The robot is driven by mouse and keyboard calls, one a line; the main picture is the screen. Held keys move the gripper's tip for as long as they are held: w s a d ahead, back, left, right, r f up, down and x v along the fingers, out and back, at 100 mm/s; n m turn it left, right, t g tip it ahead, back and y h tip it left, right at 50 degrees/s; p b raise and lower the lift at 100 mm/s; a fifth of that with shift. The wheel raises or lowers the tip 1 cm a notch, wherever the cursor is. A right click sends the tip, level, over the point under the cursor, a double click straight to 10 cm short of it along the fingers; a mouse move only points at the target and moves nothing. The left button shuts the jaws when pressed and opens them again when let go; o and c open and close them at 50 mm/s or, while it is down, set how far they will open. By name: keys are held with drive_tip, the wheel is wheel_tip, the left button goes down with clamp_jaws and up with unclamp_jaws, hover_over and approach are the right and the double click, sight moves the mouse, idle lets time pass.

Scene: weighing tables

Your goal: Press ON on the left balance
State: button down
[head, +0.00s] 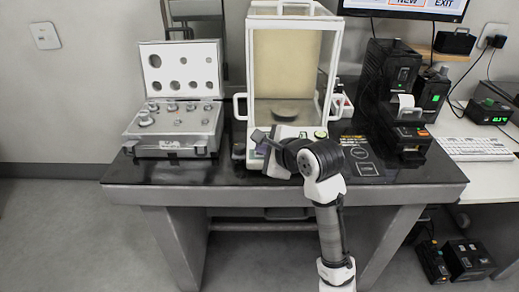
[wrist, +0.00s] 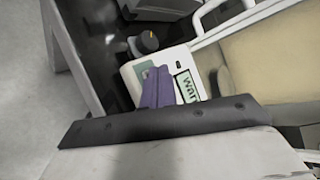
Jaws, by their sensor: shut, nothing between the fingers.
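The balance (head: 250,62) is a white-framed glass draft shield on a white base, standing mid-table in the head view, with a dark round pan inside. My gripper (head: 258,140) is at the left part of that front panel, partly hidden by my wrist. In the wrist view my gripper (wrist: 157,76) has its purple fingers together and empty, over the white panel (wrist: 132,72). I cannot tell whether the fingertips touch the panel. The ON key is not clearly visible.
An open case of weights (head: 175,125) stands left of the balance on the dark table (head: 225,172). Dark printer-like devices (head: 400,90) stand to the right, with a monitor (head: 420,6) behind. A dark knob-like part (wrist: 146,42) is close beyond the fingers.

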drive_tip(key=shift+r, duration=0.1)
drive_tip(key=r+p, duration=0.1)
drive_tip(key=s+r+p, duration=0.1)
drive_tip(key=r+p, duration=0.1)
drive_tip(key=s+r+p, duration=0.1)
drive_tip(key=p, duration=0.1)
drive_tip(key=shift+r, duration=0.2)
drive_tip(key=shift+w, duration=0.1)
idle(0.3)
idle(0.4)
